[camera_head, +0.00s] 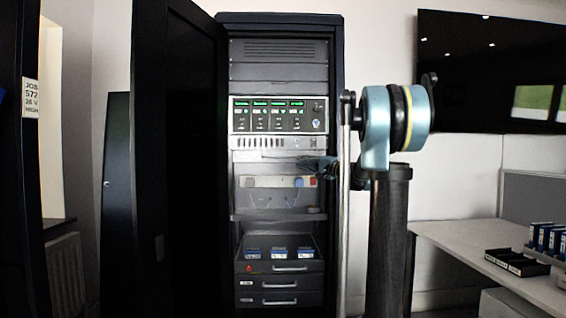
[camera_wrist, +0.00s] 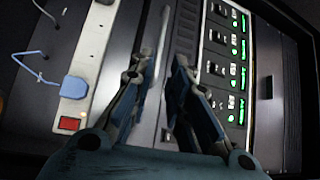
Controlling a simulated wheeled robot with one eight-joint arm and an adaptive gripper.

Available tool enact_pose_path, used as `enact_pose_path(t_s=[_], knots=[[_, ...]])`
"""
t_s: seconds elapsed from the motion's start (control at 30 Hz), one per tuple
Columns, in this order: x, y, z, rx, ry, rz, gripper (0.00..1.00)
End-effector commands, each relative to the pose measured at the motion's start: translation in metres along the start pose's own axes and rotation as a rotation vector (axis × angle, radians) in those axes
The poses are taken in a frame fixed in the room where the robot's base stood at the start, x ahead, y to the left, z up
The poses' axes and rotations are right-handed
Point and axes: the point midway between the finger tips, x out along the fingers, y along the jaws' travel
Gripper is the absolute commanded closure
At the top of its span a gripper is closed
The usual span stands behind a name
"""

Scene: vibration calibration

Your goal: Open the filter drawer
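A dark rack cabinet (camera_head: 334,50) stands with its door swung open to the left. Between its green-lit modules (camera_head: 275,115) and a power strip (camera_head: 275,182) is a grey panel with a long pale handle bar (camera_head: 262,156). The bar also shows in the wrist view (camera_wrist: 157,55), running between my fingers. My gripper (camera_head: 328,166) is at the panel's right side, and in the wrist view (camera_wrist: 160,65) its fingers are apart. I cannot tell whether they touch the bar. No label reading filter is legible, so I cannot tell which drawer it names.
Lower in the rack, a drawer (camera_head: 279,267) shows three blue-labelled boxes, with shut drawers (camera_head: 279,284) below. The open door (camera_head: 178,150) borders the left. A desk (camera_head: 470,245) with a black tray (camera_head: 517,262) stands right. In the wrist view, a blue plug (camera_wrist: 75,88) is nearby.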

Motion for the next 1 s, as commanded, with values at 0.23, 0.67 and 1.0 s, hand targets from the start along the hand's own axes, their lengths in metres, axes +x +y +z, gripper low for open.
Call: enact_pose_path(t_s=[0.23,0.67,1.0], knots=[[0.045,0.000,0.001,-0.001,-0.003,0.001,0.83],[0.112,0.000,0.001,0.000,-0.001,0.001,0.83],[0.127,0.001,0.001,-0.001,0.000,0.001,0.83]])
